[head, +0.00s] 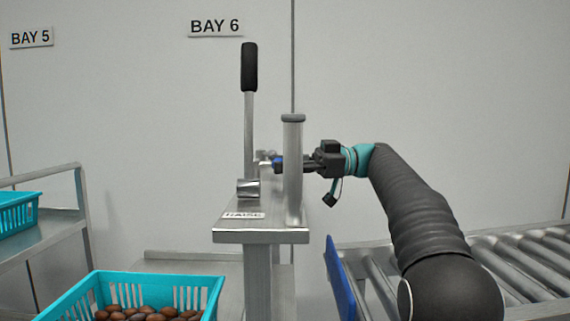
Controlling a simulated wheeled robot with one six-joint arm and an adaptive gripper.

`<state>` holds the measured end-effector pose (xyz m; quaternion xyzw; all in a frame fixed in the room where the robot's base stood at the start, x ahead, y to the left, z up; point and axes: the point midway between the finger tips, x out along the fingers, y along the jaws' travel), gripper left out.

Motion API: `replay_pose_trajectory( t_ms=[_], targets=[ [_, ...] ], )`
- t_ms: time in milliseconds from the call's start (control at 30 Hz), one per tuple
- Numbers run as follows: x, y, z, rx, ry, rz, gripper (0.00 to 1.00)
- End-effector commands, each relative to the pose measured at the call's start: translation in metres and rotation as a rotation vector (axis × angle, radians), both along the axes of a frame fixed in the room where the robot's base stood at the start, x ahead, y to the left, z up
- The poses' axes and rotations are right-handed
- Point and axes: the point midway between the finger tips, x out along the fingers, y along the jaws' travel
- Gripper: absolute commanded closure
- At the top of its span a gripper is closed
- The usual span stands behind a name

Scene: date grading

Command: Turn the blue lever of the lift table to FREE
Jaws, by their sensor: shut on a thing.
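A round metal post (292,200) with a grey cap stands in front and hides the fingertips and part of the lever. Which way the lever points cannot be told, and no FREE mark can be read.
A tall lever with a black grip (249,67) rises left of the post, near a RAISE label (243,216). A turquoise crate (85,295) of dates is at the lower left, another crate (18,215) on a rack at far left. A roller conveyor (510,270) lies right.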

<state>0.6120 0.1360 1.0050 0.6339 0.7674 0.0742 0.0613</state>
Motion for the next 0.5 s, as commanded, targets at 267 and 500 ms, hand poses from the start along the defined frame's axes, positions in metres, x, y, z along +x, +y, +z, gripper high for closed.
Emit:
replay_pose_trajectory(
  t_ms=[267,500],
  targets=[
    [0.0,0.0002,0.0005,0.0,-0.001,-0.001,0.47],
    [-0.001,0.0002,-0.0006,0.0,-0.001,-0.011,0.47]
  ],
)
